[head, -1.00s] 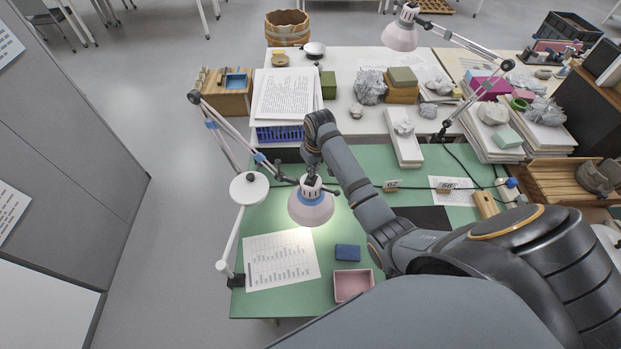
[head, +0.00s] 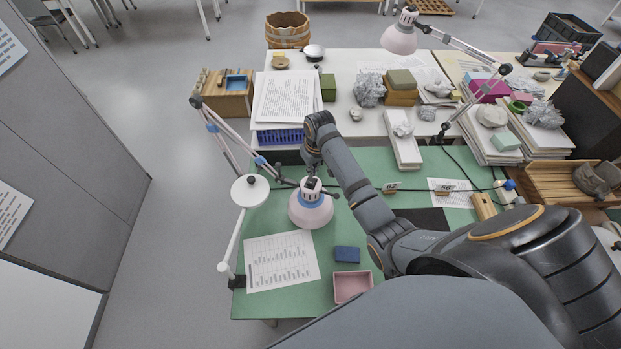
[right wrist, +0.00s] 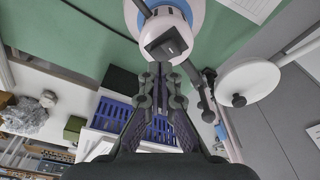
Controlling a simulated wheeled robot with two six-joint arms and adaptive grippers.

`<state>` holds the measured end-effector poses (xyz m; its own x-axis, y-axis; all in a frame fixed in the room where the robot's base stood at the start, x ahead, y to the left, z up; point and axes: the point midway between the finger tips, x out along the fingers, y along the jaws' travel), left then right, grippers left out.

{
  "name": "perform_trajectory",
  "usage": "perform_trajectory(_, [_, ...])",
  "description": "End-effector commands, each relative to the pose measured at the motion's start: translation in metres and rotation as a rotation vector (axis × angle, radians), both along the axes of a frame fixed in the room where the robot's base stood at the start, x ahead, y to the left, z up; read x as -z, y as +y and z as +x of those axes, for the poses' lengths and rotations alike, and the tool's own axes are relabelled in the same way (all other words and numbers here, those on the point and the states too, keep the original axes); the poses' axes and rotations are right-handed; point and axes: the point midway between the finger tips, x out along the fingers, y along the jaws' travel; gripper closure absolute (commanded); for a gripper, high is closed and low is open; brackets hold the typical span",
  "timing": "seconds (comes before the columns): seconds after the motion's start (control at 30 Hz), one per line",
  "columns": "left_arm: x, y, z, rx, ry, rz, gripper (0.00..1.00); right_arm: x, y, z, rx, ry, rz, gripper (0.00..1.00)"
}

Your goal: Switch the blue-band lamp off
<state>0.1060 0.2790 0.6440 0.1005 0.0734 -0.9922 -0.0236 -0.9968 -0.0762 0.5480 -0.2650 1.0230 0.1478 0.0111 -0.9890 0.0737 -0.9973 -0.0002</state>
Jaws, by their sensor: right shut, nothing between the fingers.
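The blue-band lamp (head: 311,210) hangs over the green desk mat on its jointed arm, its pale pink shade facing down. A blue band rings its neck, and no glow shows under it. Its black rocker switch (right wrist: 165,45) sits on the white cap in the right wrist view. My right gripper (head: 313,170) is just above the lamp's cap in the head view. In the right wrist view its closed fingertips (right wrist: 160,68) are right by the switch, empty; I cannot tell whether they touch it. My left gripper is not in view.
A white round lamp part (head: 250,190) and the lamp's arm stand close on the left. A second lamp (head: 399,40) is at the back. A chart sheet (head: 281,262), a blue box (head: 347,254) and a pink tray (head: 352,286) lie on the near mat.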

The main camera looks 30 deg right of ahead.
Motion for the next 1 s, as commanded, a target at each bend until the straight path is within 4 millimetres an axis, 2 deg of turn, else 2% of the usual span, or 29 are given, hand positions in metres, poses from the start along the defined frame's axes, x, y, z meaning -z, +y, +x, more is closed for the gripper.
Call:
perform_trajectory(0.5, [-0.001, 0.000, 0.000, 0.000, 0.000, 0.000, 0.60, -0.046, 0.000, 0.000, 0.000, -0.001, 0.000, 1.00])
perform_trajectory(1.0, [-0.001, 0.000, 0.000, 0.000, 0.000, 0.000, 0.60, -0.048, 0.000, 0.000, 0.000, -0.001, 0.000, 1.00])
